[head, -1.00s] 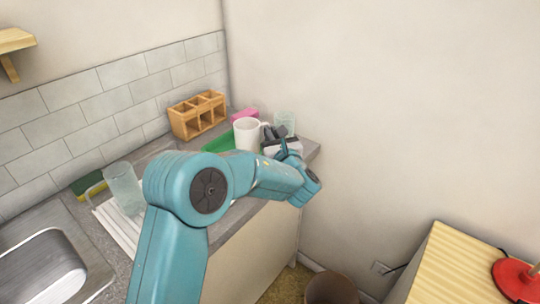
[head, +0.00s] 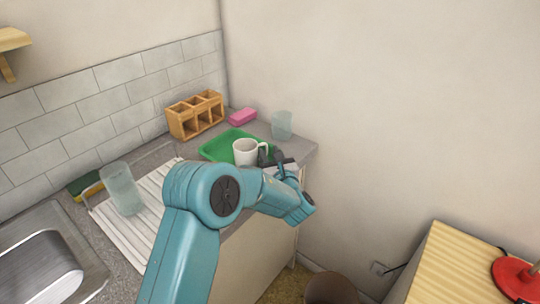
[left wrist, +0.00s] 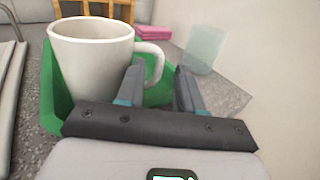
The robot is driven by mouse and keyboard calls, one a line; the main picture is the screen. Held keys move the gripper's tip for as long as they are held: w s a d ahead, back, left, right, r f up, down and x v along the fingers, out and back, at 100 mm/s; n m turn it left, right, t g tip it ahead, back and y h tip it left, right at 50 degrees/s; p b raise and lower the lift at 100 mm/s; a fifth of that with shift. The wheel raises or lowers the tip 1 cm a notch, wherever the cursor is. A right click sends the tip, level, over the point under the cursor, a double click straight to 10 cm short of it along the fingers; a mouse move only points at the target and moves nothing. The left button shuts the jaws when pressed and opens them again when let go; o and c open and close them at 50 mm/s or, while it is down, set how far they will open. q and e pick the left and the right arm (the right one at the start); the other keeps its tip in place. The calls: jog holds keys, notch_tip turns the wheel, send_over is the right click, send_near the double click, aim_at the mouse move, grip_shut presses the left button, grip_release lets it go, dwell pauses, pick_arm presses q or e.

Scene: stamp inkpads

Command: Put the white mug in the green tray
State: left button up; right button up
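The white mug (head: 246,152) stands upright in the green tray (head: 216,148), near its front edge, with its handle to the right. In the left wrist view the mug (left wrist: 90,60) is large at the left, and the green tray (left wrist: 52,105) shows around its base. My left gripper (head: 277,158) is beside the mug's handle. In the left wrist view the fingers (left wrist: 158,85) are spread apart, with the handle just beyond and partly between them; they do not look closed on it. The mug's base is hidden. My right gripper is not in view.
A wooden compartment box (head: 195,115), a pink block (head: 242,117) and a clear glass (head: 282,125) stand behind the tray. Another glass (head: 121,188) is on a white ribbed mat (head: 150,215), near a sponge (head: 86,186) and the sink (head: 40,270). The counter ends at the right.

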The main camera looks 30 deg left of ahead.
pick_arm(q)
jog(key=shift+s+r, duration=0.1)
jog(key=shift+r, duration=0.05)
jog(key=shift+r+p, duration=0.15)
jog(key=shift+p, duration=0.15)
jog(key=b+v, duration=0.1)
jog(key=v, duration=1.1)
